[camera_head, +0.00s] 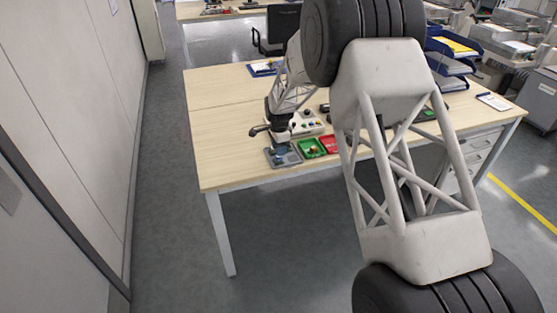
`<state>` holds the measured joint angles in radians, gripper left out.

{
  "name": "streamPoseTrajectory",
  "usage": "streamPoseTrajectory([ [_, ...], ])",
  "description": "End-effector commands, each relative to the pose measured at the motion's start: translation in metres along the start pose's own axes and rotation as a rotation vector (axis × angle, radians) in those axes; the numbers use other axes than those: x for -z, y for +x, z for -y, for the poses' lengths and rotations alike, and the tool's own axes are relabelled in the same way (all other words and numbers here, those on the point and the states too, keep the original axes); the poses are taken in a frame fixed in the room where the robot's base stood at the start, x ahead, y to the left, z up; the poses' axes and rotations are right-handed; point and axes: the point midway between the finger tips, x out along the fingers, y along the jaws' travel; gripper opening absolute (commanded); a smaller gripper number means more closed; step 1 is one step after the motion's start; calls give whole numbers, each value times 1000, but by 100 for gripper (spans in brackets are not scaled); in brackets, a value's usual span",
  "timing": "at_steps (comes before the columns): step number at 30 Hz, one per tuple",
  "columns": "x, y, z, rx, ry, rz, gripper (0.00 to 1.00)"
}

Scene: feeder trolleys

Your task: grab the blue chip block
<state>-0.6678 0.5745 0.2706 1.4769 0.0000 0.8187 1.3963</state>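My gripper (270,132) is small and dark at the left part of the wooden table, just above and behind a blue-grey tray (272,161). Something bluish lies in this tray, but it is too small to tell whether it is the blue chip block. My arm comes in from the right and hides part of the table. Whether the fingers are open or shut, or hold anything, cannot be made out.
A green tray (312,157) with small parts and a red tray (328,151) stand to the right along the table's front edge. A white panel with coloured knobs (308,123) lies behind. Bare tabletop (222,150) is on the left. Blue stacked trays (452,65) stand farther right.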

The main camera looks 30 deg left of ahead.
Motion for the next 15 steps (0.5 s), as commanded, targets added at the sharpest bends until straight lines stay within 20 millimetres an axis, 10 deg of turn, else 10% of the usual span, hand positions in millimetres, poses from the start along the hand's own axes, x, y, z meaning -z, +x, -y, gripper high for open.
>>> streamPoseTrajectory([
  [15, 2, 43, 0, -1, 0, 0, 38],
])
